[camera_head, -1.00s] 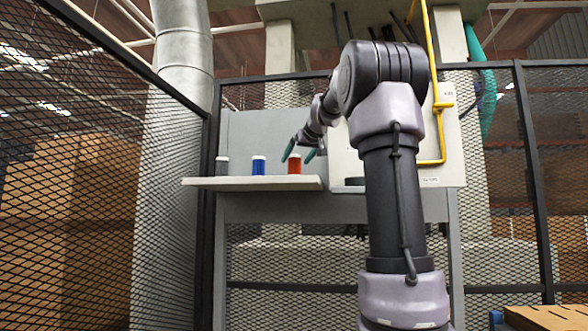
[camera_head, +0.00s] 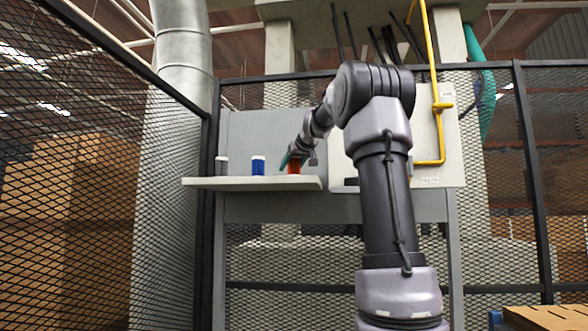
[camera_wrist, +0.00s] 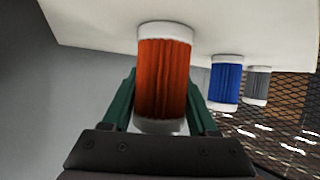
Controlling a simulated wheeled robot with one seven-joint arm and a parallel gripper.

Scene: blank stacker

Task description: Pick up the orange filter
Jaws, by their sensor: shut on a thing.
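The orange filter (camera_head: 294,168) stands on the shelf (camera_head: 220,184), partly hidden by my gripper in the head view. In the wrist view the orange filter (camera_wrist: 163,80) is a pleated cylinder with white end caps. Its one cap meets the pale shelf surface (camera_wrist: 105,22). My gripper (camera_wrist: 162,104) has its two green fingers on either side of the filter, shut on it. In the head view my gripper (camera_head: 294,160) is at the shelf's right part.
A blue filter (camera_head: 258,166) and a grey filter (camera_head: 222,166) stand to the left on the same shelf. In the wrist view the blue filter (camera_wrist: 225,80) is close beside the right finger. A grey panel (camera_head: 262,140) rises behind the shelf.

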